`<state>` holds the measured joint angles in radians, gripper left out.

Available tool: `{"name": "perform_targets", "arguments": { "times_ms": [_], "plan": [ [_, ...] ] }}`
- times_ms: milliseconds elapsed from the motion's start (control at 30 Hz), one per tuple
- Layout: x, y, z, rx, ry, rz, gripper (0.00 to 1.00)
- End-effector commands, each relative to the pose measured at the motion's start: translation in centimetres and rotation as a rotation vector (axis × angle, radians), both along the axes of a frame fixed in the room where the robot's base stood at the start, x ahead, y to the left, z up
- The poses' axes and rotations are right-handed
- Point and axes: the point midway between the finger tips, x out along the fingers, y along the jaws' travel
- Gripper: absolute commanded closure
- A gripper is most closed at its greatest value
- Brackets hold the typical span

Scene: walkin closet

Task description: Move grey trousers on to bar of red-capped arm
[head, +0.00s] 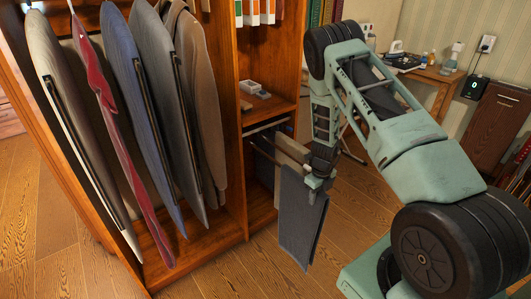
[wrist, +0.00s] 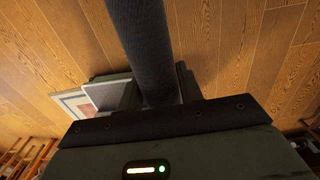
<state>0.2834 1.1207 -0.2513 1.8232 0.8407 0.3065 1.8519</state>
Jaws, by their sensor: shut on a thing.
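The grey trousers (head: 301,218) hang folded below my gripper (head: 315,183), clear of the floor, in the head view. My gripper is shut on their upper edge. In the wrist view the dark grey cloth (wrist: 143,45) runs up from the jaw edge. Thin bars (head: 264,151) reach out of the wardrobe's lower opening, just left of the trousers. A paler beige-grey cloth (head: 291,152) hangs there, behind my gripper. The red cap cannot be made out; the bar ends are hidden behind cloth and gripper.
The wooden wardrobe (head: 238,150) stands left, with several jackets (head: 152,90) and a red garment (head: 108,100) hanging in it. A shelf (head: 268,104) with small boxes is above the bars. A desk (head: 435,75) stands at the back right. Open wooden floor (head: 215,275) lies in front.

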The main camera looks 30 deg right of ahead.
Motion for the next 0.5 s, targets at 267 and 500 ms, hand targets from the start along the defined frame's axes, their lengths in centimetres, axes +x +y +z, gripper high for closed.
{"name": "perform_targets", "arguments": {
  "times_ms": [267, 500],
  "plan": [
    [1.9, 0.1, 0.1, -0.001, -0.001, 0.001, 0.96],
    [3.4, 0.2, 0.1, -0.001, -0.002, 0.001, 0.96]
  ]
}}
